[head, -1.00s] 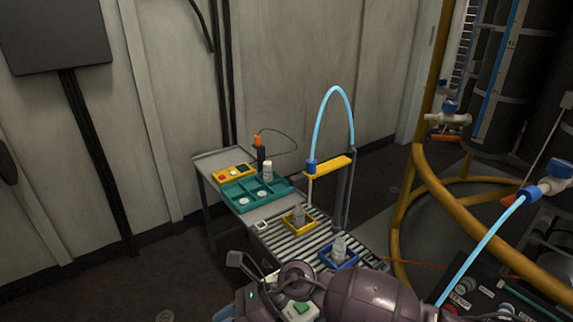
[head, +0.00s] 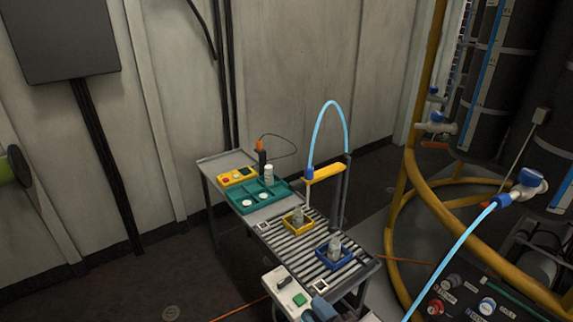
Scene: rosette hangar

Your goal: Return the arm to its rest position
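My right gripper is hardly identifiable. A small blue-grey piece (head: 322,308) shows at the bottom edge, beside the white control box, and I cannot tell whether it belongs to my gripper. No fingers show clearly. No arm reaches over the roller conveyor (head: 318,269). My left gripper is not in view. A blue tray (head: 321,262) with a clear bottle (head: 335,245) stands on the near part of the conveyor. A yellow tray (head: 289,226) with another bottle (head: 298,215) stands farther back.
A teal tray (head: 262,207) and a yellow button box (head: 237,175) sit on the bench behind the conveyor. The white control box (head: 284,283) has a green button. A yellow pipe frame (head: 419,150), a light-blue hose (head: 450,255) and a dark panel (head: 505,300) stand at right. Floor at left is clear.

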